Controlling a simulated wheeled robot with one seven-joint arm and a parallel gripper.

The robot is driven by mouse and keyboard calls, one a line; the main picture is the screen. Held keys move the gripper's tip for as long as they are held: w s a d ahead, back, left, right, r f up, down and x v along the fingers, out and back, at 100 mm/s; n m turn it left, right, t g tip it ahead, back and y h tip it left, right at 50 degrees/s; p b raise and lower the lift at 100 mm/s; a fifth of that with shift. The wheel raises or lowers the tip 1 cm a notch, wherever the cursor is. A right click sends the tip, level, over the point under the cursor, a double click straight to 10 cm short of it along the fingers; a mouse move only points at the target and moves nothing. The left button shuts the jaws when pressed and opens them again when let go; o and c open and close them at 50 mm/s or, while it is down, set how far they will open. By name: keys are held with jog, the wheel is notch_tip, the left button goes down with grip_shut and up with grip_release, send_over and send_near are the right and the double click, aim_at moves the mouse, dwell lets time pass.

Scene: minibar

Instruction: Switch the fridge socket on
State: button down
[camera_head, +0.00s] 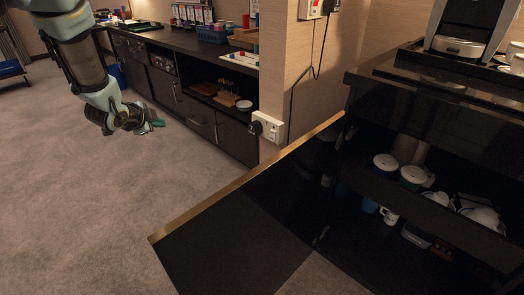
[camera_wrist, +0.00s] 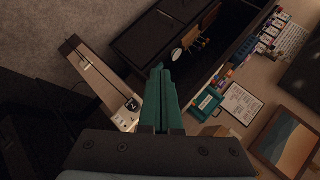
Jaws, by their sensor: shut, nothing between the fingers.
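A white wall socket (camera_head: 270,124) sits low on the end of the beige wall, with a black plug (camera_head: 257,128) in its left part. A socket with a black plug also shows in the wrist view (camera_wrist: 121,122), left of my fingers. The state of its switch is too small to tell. A second white socket (camera_head: 311,9) sits higher on the wall, with a dark cord running down. Nothing marks which is the fridge's. My gripper (camera_head: 156,123) has its teal fingers shut and empty, in the air left of the low socket and apart from it. The fingers (camera_wrist: 163,98) are together in the wrist view.
A black door panel with a gold edge (camera_head: 235,235) stands open in front of the low socket's wall. The dark cabinet (camera_head: 440,95) at right holds cups and a machine on top. A long dark counter (camera_head: 185,42) runs behind. Grey carpet at left is clear.

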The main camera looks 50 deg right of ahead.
jog(key=s+d+f+m+g+h+b, duration=0.1)
jog(key=s+d+f+m+g+h, duration=0.1)
jog(key=s+d+f+m, duration=0.3)
jog(key=s+d+f+m+g+h+b, duration=0.2)
jog(key=s+d+f+m+g, duration=0.2)
jog(key=s+d+m, duration=0.3)
jog(key=s+d+f, duration=0.1)
jog(key=s+d, duration=0.4)
jog(key=shift+d+f+g, duration=0.25)
jog(key=shift+f+g, duration=0.05)
send_near(272, 140)
jog(key=f+x, duration=0.1)
jog(key=x, duration=0.4)
jog(key=shift+d, duration=0.7)
jog(key=shift+f+h, duration=0.1)
jog(key=shift+h, duration=0.2)
